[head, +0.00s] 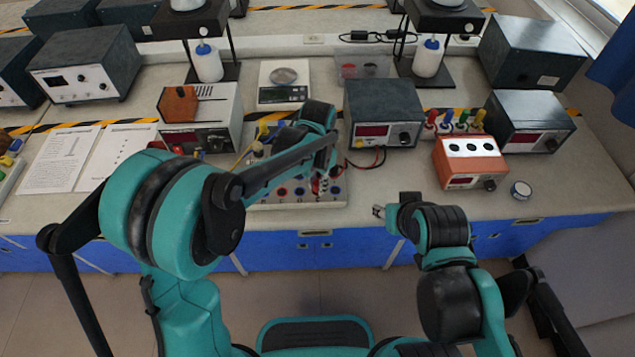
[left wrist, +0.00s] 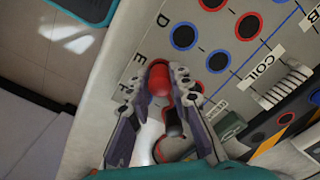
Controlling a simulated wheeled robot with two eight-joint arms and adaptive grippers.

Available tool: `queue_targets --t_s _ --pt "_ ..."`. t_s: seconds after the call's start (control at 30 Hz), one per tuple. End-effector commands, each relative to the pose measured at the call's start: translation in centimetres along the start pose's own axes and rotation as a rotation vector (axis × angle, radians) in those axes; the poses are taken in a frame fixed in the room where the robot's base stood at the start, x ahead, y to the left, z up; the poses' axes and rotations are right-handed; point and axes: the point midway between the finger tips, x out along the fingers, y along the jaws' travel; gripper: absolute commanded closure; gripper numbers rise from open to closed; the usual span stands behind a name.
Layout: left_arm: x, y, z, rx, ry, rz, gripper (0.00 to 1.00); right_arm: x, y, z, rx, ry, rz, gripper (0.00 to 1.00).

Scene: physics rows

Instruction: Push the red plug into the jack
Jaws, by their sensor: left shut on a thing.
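The jack panel (head: 335,199) lies on the bench near its front edge, with rows of red and blue ringed jacks. My left gripper (head: 325,184) is over its right part. In the left wrist view, the left gripper (left wrist: 160,72) is shut on the red plug (left wrist: 159,80), held between the fingertips close above the panel (left wrist: 205,62). Blue jacks (left wrist: 183,37) and red jacks (left wrist: 249,26) show beyond it. The plug's tip is hidden, so I cannot tell which jack is under it. My right gripper (head: 379,211) is small in view near the bench's front edge.
A power supply (head: 383,113) with red and black leads stands behind the panel at the right. Black and red lead parts (left wrist: 174,123) lie between the left fingers. Bench around the right gripper is clear.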

Motion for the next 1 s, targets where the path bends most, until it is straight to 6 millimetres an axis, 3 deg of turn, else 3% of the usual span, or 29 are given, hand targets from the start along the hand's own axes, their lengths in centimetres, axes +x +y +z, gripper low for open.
queue_targets --t_s 0.27,0.3,0.37,0.57,0.6,0.67,1.0 --pt "0.24 0.0 0.0 0.0 0.0 0.0 1.0 0.14 0.0 0.1 0.0 0.0 0.0 0.6" --pt "0.24 0.0 0.0 0.0 0.0 0.0 0.72 0.14 0.0 0.09 0.0 0.0 0.0 0.6" --pt "0.24 0.0 0.0 0.0 0.0 0.0 0.56 0.14 0.0 0.09 0.0 0.0 0.0 0.6" --pt "0.24 0.0 0.0 0.0 0.0 0.0 0.56 0.14 0.0 0.1 0.0 0.0 0.0 0.6" --pt "0.24 0.0 0.0 0.0 0.0 0.0 0.53 0.14 0.0 0.1 0.0 0.0 0.0 0.6" --pt "0.24 0.0 0.0 0.0 0.0 0.0 0.39 0.14 0.0 0.1 0.0 0.0 0.0 0.6" --pt "0.15 0.0 0.0 0.0 0.0 0.0 0.39 0.08 0.0 0.06 0.0 0.0 0.0 0.6"
